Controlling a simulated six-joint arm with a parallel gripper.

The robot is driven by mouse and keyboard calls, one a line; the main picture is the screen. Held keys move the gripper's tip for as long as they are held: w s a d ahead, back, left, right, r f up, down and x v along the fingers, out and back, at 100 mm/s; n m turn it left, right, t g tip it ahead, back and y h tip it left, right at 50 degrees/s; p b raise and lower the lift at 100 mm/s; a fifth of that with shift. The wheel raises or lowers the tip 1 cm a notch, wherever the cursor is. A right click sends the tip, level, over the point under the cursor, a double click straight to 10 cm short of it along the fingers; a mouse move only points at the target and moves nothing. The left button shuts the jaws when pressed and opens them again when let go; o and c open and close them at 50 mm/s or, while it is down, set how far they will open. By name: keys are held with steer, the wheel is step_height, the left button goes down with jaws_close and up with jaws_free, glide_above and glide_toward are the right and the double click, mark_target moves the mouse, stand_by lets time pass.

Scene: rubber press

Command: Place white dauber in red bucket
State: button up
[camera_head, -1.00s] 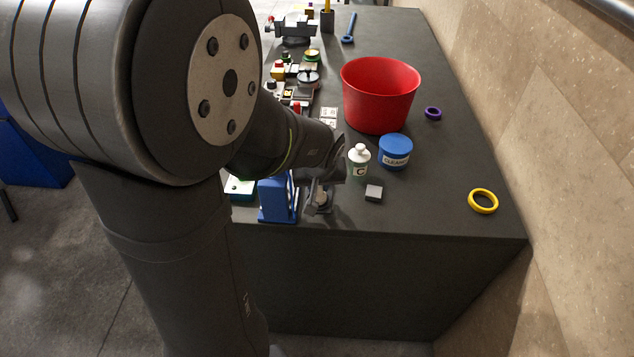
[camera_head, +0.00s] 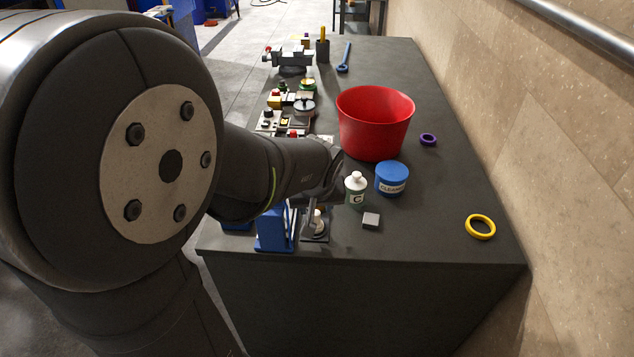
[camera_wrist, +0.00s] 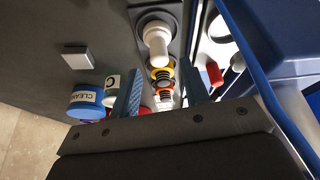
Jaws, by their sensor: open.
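The white dauber, a white piece with a rounded end, stands on a small dark plate near the table's front edge in the head view (camera_head: 318,217). In the wrist view the white dauber (camera_wrist: 157,38) shows from close by, just ahead of my fingertips. My gripper (camera_wrist: 160,75) is open, with its two blue-grey fingers apart and nothing visibly held. In the head view my wrist mostly hides the fingers. The red bucket (camera_head: 376,125) stands upright farther back on the table; no contents are visible in it.
A white bottle with a green label (camera_head: 355,190), a blue-lidded cleaner tub (camera_head: 391,179) and a small grey block (camera_head: 371,221) stand to the right of the dauber. A blue stand (camera_head: 273,229) is close on its left. The front-right tabletop around the yellow ring (camera_head: 480,227) is mostly clear.

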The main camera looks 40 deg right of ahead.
mark_target(316, 214)
steer(key=v, duration=1.2)
steer(key=shift+r, duration=0.25)
steer(key=shift+o, duration=0.5)
steer(key=shift+r, duration=0.35)
steer(key=s+a+f+t+h, duration=0.2)
steer(key=s+f+t, duration=0.2)
steer(key=f, duration=0.2)
steer(key=x, duration=1.1)
steer(key=shift+d+f, duration=0.15)
steer(key=shift+d, duration=0.1)
steer(key=shift+x, duration=2.6)
steer(key=shift+a, duration=0.15)
